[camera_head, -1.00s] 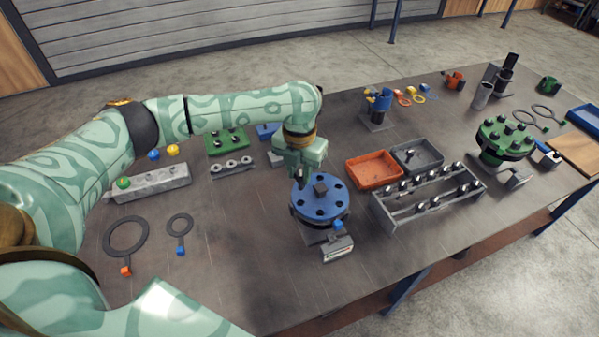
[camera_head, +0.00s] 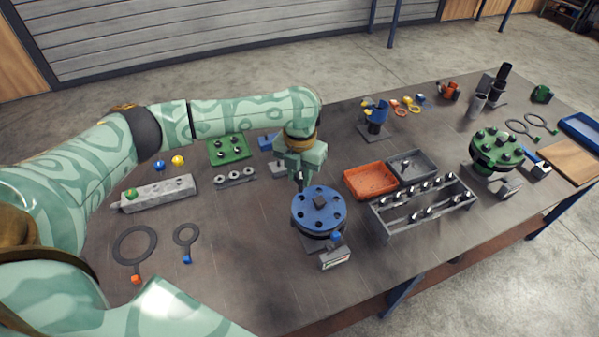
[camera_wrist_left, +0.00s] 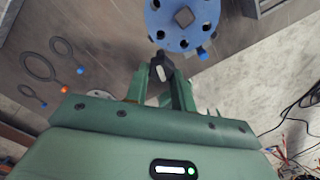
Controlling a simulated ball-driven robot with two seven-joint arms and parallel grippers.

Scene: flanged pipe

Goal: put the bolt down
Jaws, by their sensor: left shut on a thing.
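My left gripper (camera_head: 299,182) hangs at the back left edge of the blue flange (camera_head: 319,208). It is shut on a small dark bolt with a pale end, which shows between the fingertips in the left wrist view (camera_wrist_left: 160,72). In the head view the bolt is too small and dark to make out clearly. The blue flange has a ring of dark holes and a square stub in its middle, and it also shows in the left wrist view (camera_wrist_left: 172,30). Whether the bolt touches the flange cannot be told. My right gripper is out of view.
Right of the flange are an orange tray (camera_head: 370,182), a grey tray (camera_head: 413,167) and a rack (camera_head: 425,208) of bolts. A green flange (camera_head: 497,150) stands farther right. Two dark ring gaskets (camera_head: 134,245) lie at left. The table between the gaskets and the blue flange is clear.

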